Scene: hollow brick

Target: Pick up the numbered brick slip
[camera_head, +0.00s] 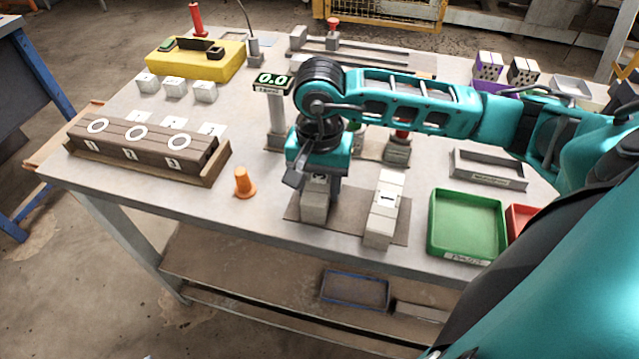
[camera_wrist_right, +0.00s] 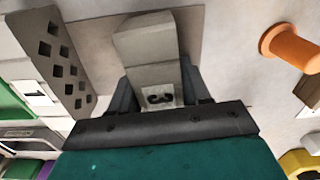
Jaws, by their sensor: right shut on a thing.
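A pale grey brick slip with a black number 3 on its label (camera_wrist_right: 160,97) is between the fingers of my right gripper (camera_wrist_right: 156,82). In the head view, my right gripper (camera_head: 316,180) points down over the front of the table, shut on this slip (camera_head: 314,207). The slip's lower end is at the brown mat (camera_head: 345,220); I cannot tell whether it touches. My gripper hides its upper part. My left gripper is not in view.
A pale hollow brick (camera_head: 381,220) stands close to the right on the mat; its holes show in the wrist view (camera_wrist_right: 60,68). A green tray (camera_head: 434,225) is right. A wooden rack (camera_head: 215,166) with three numbered places stands far left.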

